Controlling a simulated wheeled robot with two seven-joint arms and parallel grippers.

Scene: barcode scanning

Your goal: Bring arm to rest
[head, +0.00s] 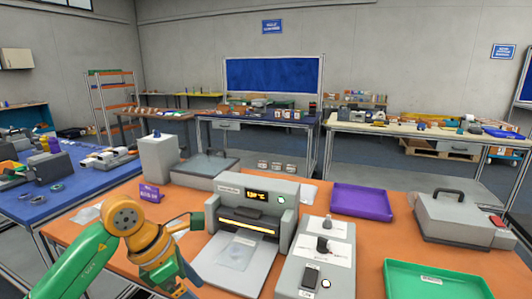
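My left arm comes in from the lower left, green with an orange-gold wrist. Its gripper end (178,287) points down over the table's front left, by the left side of the grey machine. The fingertips are cut off or hidden at the bottom edge, so I cannot tell whether they are open or shut. My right gripper is not in view.
The orange table (390,240) also holds a purple tray (362,202), a green tray (432,283), a grey box with a black handle (455,222) and a grey panel with black parts (292,277). A blue table (35,208) stands at left.

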